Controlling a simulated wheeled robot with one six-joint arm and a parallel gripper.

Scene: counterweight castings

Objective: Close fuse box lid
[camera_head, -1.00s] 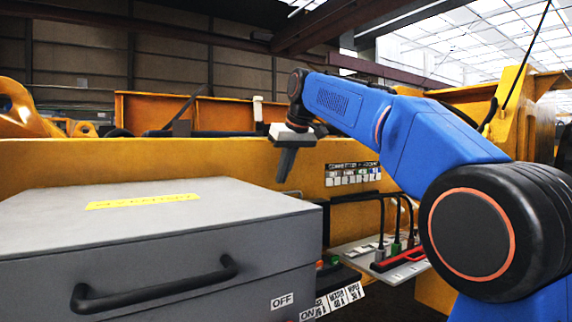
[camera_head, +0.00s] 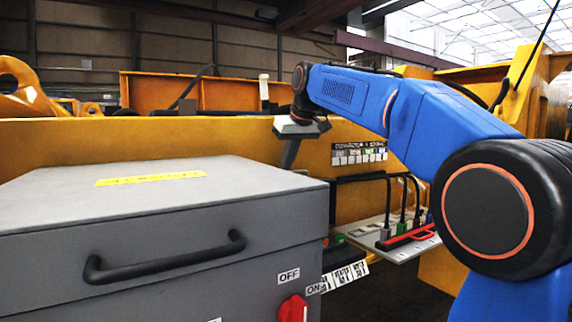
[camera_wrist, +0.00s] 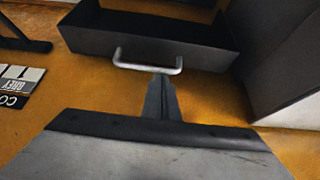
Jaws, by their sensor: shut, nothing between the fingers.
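A dark box with a silver handle (camera_wrist: 147,68) on its near edge shows in the wrist view; its walls (camera_wrist: 190,40) enclose a dark hollow. I cannot tell whether this is the fuse box or how its lid stands. My gripper (camera_wrist: 161,80) is shut and empty, its tips close to the handle; contact cannot be made out. In the head view my gripper (camera_head: 289,163) points down in front of the yellow wall, just behind the large grey box (camera_head: 200,230). That box has a flat, level top and a black bar handle (camera_head: 165,258). It hides the dark box there.
A red switch (camera_head: 292,309) sits on the grey box's front, beside ON and OFF labels. Right of it, a shelf (camera_head: 405,252) carries connectors with black cables and a red part. A label strip (camera_head: 360,153) is on the yellow wall (camera_head: 130,142).

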